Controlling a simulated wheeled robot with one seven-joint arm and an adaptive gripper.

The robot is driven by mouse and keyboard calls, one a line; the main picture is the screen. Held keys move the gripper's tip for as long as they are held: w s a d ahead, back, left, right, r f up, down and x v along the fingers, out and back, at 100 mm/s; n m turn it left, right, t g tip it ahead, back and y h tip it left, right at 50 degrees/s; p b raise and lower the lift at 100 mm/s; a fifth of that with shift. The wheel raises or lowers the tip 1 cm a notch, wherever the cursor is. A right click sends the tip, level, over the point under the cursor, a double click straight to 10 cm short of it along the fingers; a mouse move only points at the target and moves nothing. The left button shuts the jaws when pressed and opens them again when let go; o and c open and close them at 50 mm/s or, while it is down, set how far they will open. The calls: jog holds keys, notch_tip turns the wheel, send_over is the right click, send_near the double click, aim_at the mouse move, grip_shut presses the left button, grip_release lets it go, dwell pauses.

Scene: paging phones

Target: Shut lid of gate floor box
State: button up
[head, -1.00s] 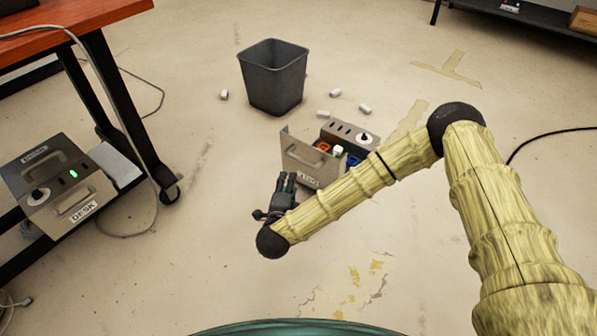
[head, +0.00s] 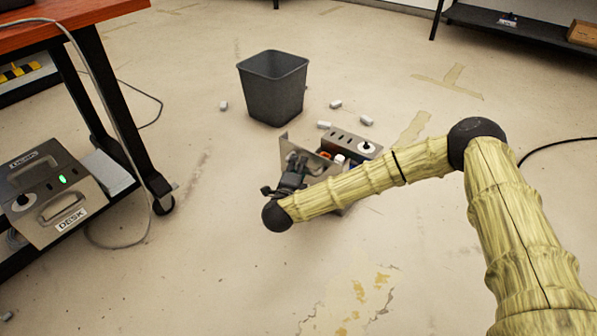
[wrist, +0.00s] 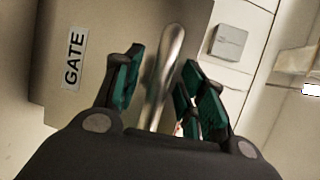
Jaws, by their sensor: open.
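The gate floor box (head: 350,143) sits on the floor in the middle of the head view, with its lid (head: 284,142) standing open and upright. Coloured items show inside, partly hidden by my arm. In the wrist view the lid (wrist: 110,25) carries a "GATE" label (wrist: 75,58) and a metal bar handle (wrist: 170,50). My gripper (head: 293,168) is at the lid's outer face. In the wrist view its open fingers (wrist: 163,82) lie on either side of the handle. I cannot tell whether they touch it.
A dark grey bin (head: 273,88) stands behind the box, with several small white pieces (head: 336,104) on the floor around it. A table with a red-brown top (head: 75,18) is at the left, with the desk box (head: 50,195) on its lower shelf. Floor in front is clear.

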jog(key=shift+w+d, duration=0.15)
jog(key=shift+w, duration=0.4)
jog(key=shift+f, duration=0.1)
grip_shut()
